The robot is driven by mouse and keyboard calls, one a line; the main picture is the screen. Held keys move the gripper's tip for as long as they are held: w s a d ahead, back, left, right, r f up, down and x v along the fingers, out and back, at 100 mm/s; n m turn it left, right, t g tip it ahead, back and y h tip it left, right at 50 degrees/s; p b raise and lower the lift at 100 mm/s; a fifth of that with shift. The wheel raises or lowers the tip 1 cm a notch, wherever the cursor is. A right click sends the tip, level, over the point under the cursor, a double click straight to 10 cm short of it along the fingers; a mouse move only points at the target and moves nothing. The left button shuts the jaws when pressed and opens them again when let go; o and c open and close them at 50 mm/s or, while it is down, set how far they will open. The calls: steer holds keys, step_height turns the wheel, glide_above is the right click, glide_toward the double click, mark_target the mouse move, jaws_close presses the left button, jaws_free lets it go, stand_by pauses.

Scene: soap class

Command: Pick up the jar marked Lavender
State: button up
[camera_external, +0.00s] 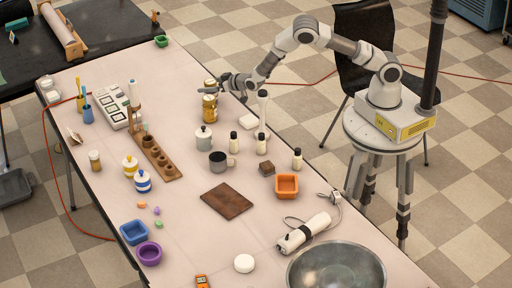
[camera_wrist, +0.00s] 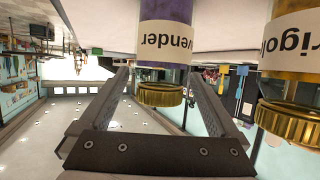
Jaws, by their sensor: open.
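In the wrist view, which looks upside down, a jar with purple contents, a gold lid and a white label reading "vender" (camera_wrist: 165,40) stands between the tips of my gripper (camera_wrist: 160,78). The label's first letters are turned out of sight. My gripper is open, one finger on each side of the gold lid, with visible gaps. A second gold-lidded jar with amber contents, labelled "rigol" (camera_wrist: 292,40), is at the right, outside the fingers. In the external view my gripper (camera_external: 224,83) is beside the gold-lidded jars; the amber one (camera_external: 209,107) stands nearer the camera.
A grey-green canister (camera_external: 204,139) and a grey mug (camera_external: 219,162) are nearer the camera. A wooden rack (camera_external: 158,158) lies left. The table (camera_external: 195,55) is clear behind the jars.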

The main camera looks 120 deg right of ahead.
jaws_close()
stand_by(0.3)
